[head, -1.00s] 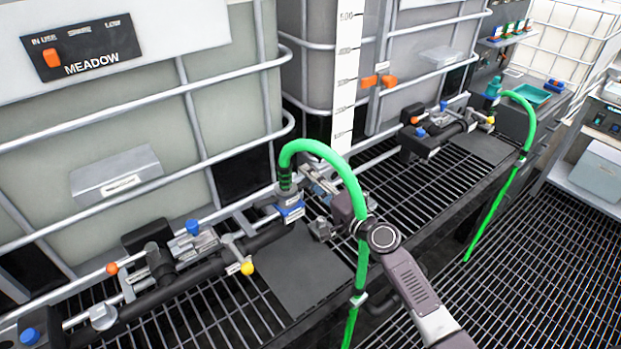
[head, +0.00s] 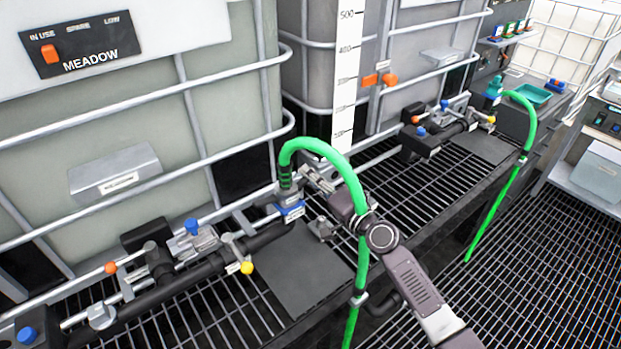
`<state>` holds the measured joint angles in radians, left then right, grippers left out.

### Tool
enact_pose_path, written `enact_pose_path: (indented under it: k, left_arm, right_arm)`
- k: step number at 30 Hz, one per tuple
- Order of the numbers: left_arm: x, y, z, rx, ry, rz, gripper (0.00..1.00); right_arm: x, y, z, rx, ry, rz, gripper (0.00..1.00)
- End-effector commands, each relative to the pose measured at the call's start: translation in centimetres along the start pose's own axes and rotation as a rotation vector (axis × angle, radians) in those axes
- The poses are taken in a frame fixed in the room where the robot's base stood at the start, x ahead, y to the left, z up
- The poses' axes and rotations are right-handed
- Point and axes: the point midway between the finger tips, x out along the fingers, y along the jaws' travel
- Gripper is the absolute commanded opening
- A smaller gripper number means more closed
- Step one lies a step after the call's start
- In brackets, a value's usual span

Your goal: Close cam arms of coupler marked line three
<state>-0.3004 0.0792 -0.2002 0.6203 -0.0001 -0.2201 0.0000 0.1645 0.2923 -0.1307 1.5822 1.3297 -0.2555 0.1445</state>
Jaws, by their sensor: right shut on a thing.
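A grey coupler with a blue collar (head: 290,209) and a white label sits on the end of the black manifold pipe. The label is too small to read, so I cannot tell whether it says line three. The green hose (head: 330,150) rises from the coupler, arches over and hangs to the right. My right gripper (head: 315,180) is at the coupler's right side, behind the hose. It is shut on what looks like a cam arm; its fingertips are small and the hose partly hides the hand. The cam arms' exact angles are unclear. My left gripper is not in view.
A black pipe with a yellow-knobbed valve (head: 246,267) and a blue-knobbed valve (head: 192,227) runs left. A caged tank marked MEADOW (head: 230,130) stands behind. A second green hose (head: 525,110) is at the right. A flat dark plate (head: 300,270) lies in front.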

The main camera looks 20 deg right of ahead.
Motion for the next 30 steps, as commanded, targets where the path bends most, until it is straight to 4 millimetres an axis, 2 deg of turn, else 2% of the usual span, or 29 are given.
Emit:
enact_pose_path:
  k: [8,18,30]
  left_arm:
    - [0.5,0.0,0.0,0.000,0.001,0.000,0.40]
    - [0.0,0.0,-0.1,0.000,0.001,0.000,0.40]
    - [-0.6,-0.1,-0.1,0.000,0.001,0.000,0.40]
  right_arm:
    - [0.0,-1.0,0.2,-0.261,-0.003,0.001,0.00]
    - [0.0,-2.2,0.7,-0.566,-0.003,0.001,0.00]
    - [0.0,-2.9,1.3,-0.794,-0.003,0.002,0.00]
